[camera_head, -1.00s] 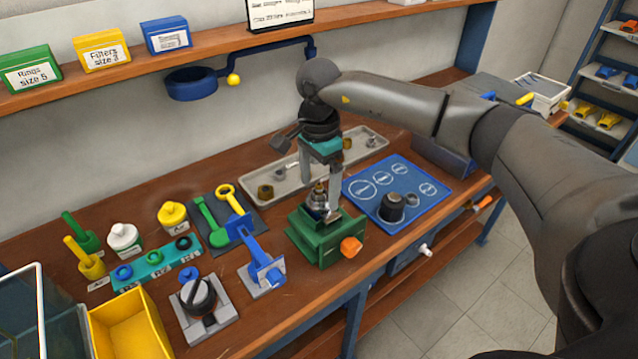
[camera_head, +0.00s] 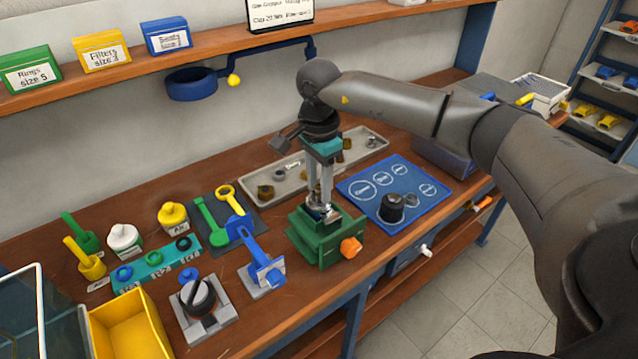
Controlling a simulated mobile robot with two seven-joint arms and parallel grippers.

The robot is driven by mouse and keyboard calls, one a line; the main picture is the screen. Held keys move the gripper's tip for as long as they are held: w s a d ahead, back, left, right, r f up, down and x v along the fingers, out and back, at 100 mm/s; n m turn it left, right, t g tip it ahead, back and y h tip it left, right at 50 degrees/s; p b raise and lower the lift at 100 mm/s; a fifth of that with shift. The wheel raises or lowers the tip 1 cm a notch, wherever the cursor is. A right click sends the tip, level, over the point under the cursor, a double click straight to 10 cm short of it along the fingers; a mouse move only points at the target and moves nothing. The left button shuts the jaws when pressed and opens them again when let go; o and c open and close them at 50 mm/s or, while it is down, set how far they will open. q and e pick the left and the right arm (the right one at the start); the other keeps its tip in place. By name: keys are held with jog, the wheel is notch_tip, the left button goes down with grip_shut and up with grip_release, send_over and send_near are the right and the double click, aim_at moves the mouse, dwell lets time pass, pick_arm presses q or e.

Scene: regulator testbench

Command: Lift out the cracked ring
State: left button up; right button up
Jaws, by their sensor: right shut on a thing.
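My right gripper (camera_head: 319,206) points straight down over the green vise (camera_head: 322,240) with the orange knob. Its two fingers reach into the metal regulator body (camera_head: 328,216) held in the vise. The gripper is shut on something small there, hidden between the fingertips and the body. I cannot make out the cracked ring itself. My left gripper is not in view.
A grey tray (camera_head: 262,176) with small parts lies behind the vise. A blue mat (camera_head: 362,204) with marked circles and a black cap (camera_head: 391,208) lies to the right. A blue stand (camera_head: 262,262) is close on the left. A shelf (camera_head: 222,53) runs above.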

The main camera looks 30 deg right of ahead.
jog(key=shift+c, duration=0.2)
dwell(0.3)
jog(key=shift+r+p, duration=1.8)
jog(key=shift+r, duration=0.7)
